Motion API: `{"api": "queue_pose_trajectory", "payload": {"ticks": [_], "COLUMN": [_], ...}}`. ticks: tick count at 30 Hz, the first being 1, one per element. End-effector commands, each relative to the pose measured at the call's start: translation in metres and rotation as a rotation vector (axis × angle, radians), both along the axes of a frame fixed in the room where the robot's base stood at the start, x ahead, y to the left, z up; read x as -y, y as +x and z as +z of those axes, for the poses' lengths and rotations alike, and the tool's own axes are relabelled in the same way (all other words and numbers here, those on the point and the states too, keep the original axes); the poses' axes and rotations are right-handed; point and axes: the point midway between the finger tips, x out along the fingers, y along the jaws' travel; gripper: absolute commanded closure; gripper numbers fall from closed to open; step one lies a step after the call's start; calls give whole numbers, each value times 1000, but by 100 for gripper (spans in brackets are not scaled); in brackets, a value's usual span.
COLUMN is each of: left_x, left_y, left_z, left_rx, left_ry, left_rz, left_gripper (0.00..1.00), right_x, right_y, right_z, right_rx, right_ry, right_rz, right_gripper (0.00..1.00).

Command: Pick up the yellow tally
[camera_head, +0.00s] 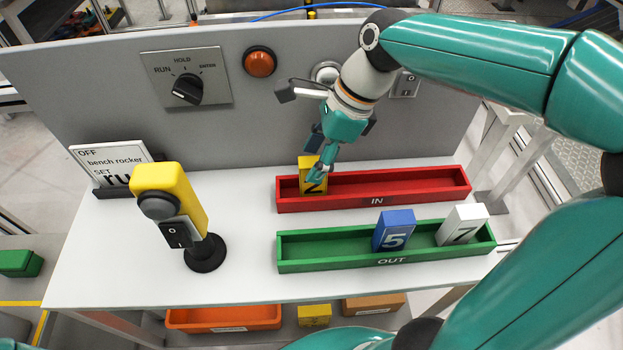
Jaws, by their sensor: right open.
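The yellow tally (308,185), marked 2, stands upright at the left end of the red IN tray (420,190). My right gripper (318,163) reaches down over it from above and is open. One teal fingertip overlaps the tally's front in the picture and hides part of it; I cannot tell whether it touches. My left gripper is not in view.
The green OUT tray (330,255) in front holds a blue tally (393,231) marked 5 and a white tally (463,225) marked 7. A yellow switch post (182,192) stands at left. Behind rises a grey panel (110,100) with a knob (187,89) and an orange button (259,62).

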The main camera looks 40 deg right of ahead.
Motion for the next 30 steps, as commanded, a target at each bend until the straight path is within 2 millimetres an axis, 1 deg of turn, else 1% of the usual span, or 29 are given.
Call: {"api": "queue_pose_trajectory", "payload": {"ticks": [4,9,12,20,21,23,30], "left_x": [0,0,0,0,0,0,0], "left_y": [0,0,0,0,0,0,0], "left_z": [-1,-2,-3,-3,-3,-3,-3], "left_rx": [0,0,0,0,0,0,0], "left_ry": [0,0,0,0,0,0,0], "left_rz": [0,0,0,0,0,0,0], "left_gripper": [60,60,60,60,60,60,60], "right_x": [-2,-7,-10,-11,-11,-11,-11], "right_y": [1,6,8,9,9,9,9], "right_z": [-14,-38,-47,-49,-49,-49,-49], "right_rx": [-4,-5,-3,0,0,0,0], "right_ry": [1,1,1,0,0,0,0], "right_rz": [-2,0,-1,-2,-2,-2,-2], "right_gripper": [42,42,42,42,45,55,95]}}
